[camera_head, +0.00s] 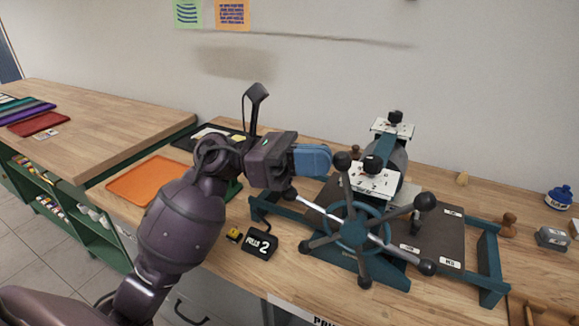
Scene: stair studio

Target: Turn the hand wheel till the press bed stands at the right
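The hand wheel (335,235) has a teal ring and several metal spokes ending in black knobs. It stands at the front of an etching-type press. The press bed (435,232) is a dark flat plate with small white labels, lying behind the wheel and showing mostly to its right. Its left part is partly hidden by the wheel. My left gripper (313,160) has blue fingers and is just left of the wheel's top knob (342,160). I cannot tell whether it touches the knob or whether the fingers are open. My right gripper is not in view.
The press's teal frame (490,262) stands on a wooden bench. A black "PULLS 2" block (261,244) and an orange tray (148,180) lie to the left. A blue jar (558,198), a grey block and wooden tools are at the right. A second bench (100,120) stands at far left.

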